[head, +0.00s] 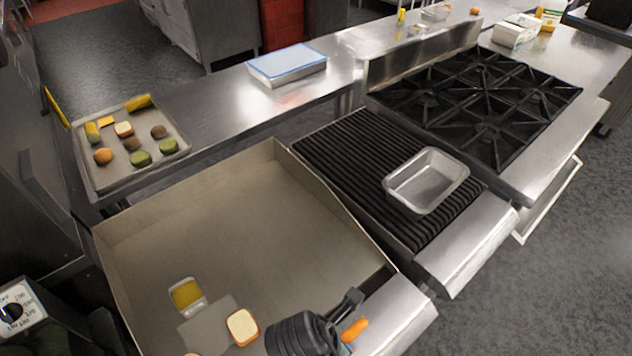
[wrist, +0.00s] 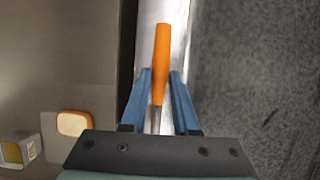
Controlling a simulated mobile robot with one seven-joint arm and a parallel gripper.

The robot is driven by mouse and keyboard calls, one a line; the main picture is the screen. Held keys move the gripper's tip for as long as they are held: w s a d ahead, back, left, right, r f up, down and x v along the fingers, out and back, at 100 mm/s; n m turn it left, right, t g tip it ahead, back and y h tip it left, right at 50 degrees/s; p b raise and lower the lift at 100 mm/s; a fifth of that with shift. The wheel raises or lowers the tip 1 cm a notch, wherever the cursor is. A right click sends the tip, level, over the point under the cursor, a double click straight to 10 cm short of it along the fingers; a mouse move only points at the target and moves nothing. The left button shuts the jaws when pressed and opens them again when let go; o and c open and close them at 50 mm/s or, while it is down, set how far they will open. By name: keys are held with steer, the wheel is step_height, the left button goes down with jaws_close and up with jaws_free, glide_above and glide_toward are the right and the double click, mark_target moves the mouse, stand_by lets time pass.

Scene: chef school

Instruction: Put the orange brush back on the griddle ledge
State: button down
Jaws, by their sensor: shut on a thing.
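The orange brush (wrist: 161,60) is between the two blue fingers of my gripper (wrist: 159,80) in the wrist view. Its orange handle points away from the gripper, and its thinner metal part runs back between the fingers. In the head view the orange handle (head: 354,330) shows beside my gripper (head: 350,312) at the bottom. The griddle ledge (head: 400,312) is the metal strip along the griddle's front; in the wrist view the ledge (wrist: 172,25) lies under the brush. I cannot tell whether the brush touches it. The brush's far end is hidden.
The griddle plate (head: 230,225) holds a small yellow-filled container (head: 186,293), a bread slice (head: 242,327) and a flat grey piece. Right of it are a ribbed grill with a metal pan (head: 427,180) and a burner stove (head: 480,95). A food tray (head: 88,165) stands at left.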

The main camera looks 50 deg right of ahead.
steer(key=f, duration=0.4)
steer(key=shift+s+f, duration=0.1)
steer(key=shift+s, duration=0.3)
steer(key=shift+w+f, duration=0.1)
steer(key=shift+f, duration=2.2)
steer(key=shift+f, duration=0.1)
steer(key=c, duration=0.7)
jaws_free()
steer(key=v, duration=1.2)
